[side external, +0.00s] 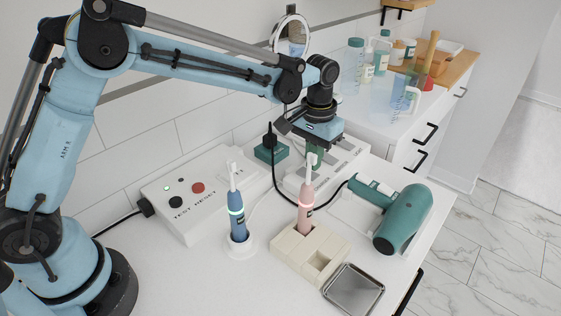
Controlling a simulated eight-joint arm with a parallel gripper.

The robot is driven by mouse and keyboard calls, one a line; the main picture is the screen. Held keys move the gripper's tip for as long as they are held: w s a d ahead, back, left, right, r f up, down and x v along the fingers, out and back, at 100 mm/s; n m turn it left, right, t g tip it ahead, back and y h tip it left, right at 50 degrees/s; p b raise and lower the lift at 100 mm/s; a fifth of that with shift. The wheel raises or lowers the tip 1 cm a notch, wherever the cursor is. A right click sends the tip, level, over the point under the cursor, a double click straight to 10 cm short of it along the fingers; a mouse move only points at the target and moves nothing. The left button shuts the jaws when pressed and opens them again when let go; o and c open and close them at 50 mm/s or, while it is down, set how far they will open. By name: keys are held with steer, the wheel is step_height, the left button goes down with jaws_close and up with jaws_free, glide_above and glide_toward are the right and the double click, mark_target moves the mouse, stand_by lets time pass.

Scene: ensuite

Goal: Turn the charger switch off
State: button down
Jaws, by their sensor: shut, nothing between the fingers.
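My gripper (315,160) points down over a long white strip (349,153) on the counter. Its fingers are shut, with nothing seen between them. The strip has small light-grey parts on top, too small to read. My gripper hides part of it, and I cannot tell whether the fingertips touch it. I cannot make out which part is the charger switch or how it is set. A blue electric toothbrush (236,210) stands upright on a round white charger base (239,247), with a lit green ring. A teal block (272,150) with a black plug stands left of my gripper.
A white box (195,200) marked TEST RESET has a red and a black button. A pink toothbrush (305,213) stands in a beige holder (318,247) in front of my gripper. A teal hair dryer (402,218) lies at right. A metal tray (353,288) is at the front.

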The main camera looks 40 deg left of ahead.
mark_target(313, 175)
steer(key=shift+f, duration=1.2)
stand_by(0.8)
steer(key=shift+r, duration=3.55)
steer(key=s+a+r+t, duration=0.3)
steer(key=s+a+r, duration=0.3)
steer(key=s, duration=0.2)
steer(key=s+a+f+t, duration=0.3)
steer(key=s+a+t, duration=0.1)
steer(key=s, duration=0.6)
steer(key=shift+s+a, duration=0.3)
steer(key=shift+a, duration=0.1)
